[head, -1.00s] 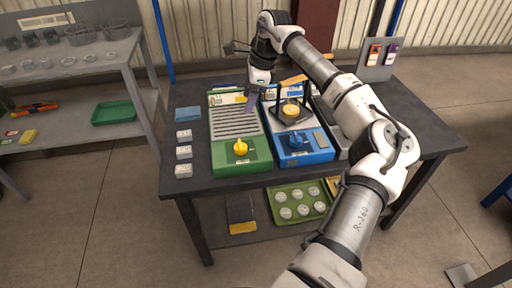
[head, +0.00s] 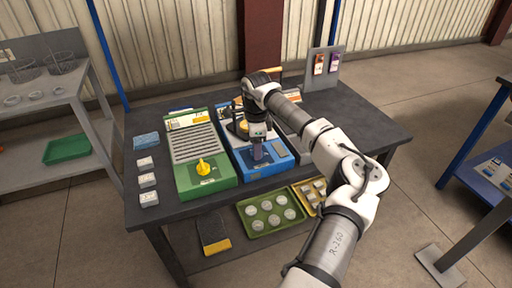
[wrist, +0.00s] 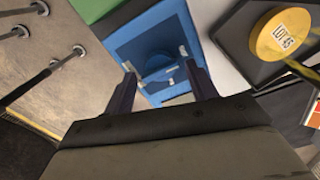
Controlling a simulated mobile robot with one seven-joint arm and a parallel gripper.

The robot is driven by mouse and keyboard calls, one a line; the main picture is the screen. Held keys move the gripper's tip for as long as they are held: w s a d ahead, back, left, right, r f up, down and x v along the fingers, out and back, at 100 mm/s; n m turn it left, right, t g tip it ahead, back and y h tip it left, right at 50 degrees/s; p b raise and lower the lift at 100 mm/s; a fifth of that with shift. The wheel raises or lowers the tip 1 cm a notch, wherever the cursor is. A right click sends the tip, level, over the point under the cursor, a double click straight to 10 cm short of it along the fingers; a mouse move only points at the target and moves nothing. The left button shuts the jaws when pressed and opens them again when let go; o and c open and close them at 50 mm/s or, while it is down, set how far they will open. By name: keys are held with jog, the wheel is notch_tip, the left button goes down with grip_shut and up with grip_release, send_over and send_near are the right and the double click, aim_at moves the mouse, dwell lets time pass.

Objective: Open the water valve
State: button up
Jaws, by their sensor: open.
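The blue unit (head: 276,166) stands on the dark table, to the right of a green unit. Its blue round valve knob (wrist: 157,64) shows in the wrist view between my finger pads, with small white marks around it. In the head view my gripper (head: 258,156) is over the front of the blue unit, pointing down, and hides the knob. In the wrist view my gripper (wrist: 160,92) is open, one finger on each side of the knob. I cannot tell whether the fingers touch it.
The green unit (head: 188,184) has a yellow knob (head: 203,167). A yellow disc marked LOT 45 (wrist: 284,35) sits on a dark holder behind the blue knob. Small white blocks (head: 147,181) line the table's left side. The table's right side (head: 365,120) is clear.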

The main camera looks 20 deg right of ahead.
jog(key=shift+f, duration=1)
jog(key=c, duration=0.7)
